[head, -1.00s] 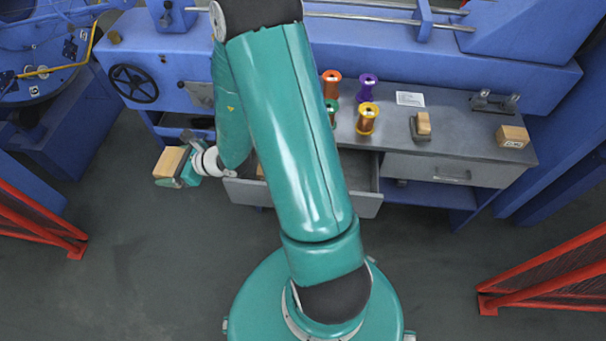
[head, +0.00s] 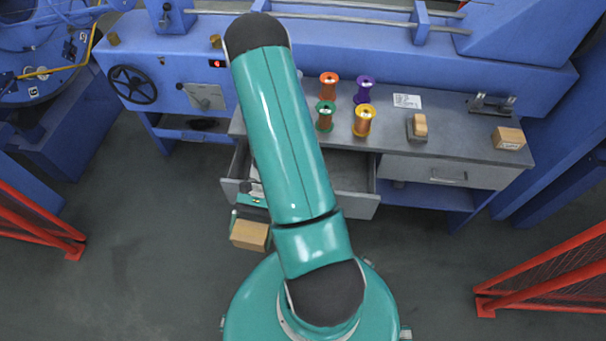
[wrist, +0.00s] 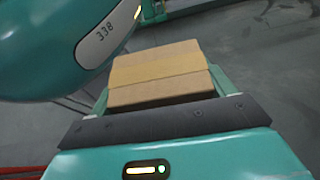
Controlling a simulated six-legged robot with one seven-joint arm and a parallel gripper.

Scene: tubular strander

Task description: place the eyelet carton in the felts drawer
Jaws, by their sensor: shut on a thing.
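My gripper (head: 250,217) is shut on a brown cardboard carton (head: 249,235), low in front of the bench and left of my arm. The carton also fills the middle of the wrist view (wrist: 160,74), between the fingers. I cannot read any label on it. An open drawer (head: 352,196) is pulled out under the bench's left half. My arm hides its middle and most of what lies in it. The gripper and carton are in front of the drawer's left part, apart from it in the head view.
Several wire spools (head: 363,121), a white card (head: 408,101), a small block on a stand (head: 419,127) and another carton (head: 508,138) stand on the grey bench top (head: 455,140). A shut drawer (head: 450,172) is at right. Red barriers (head: 545,290) flank the clear floor.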

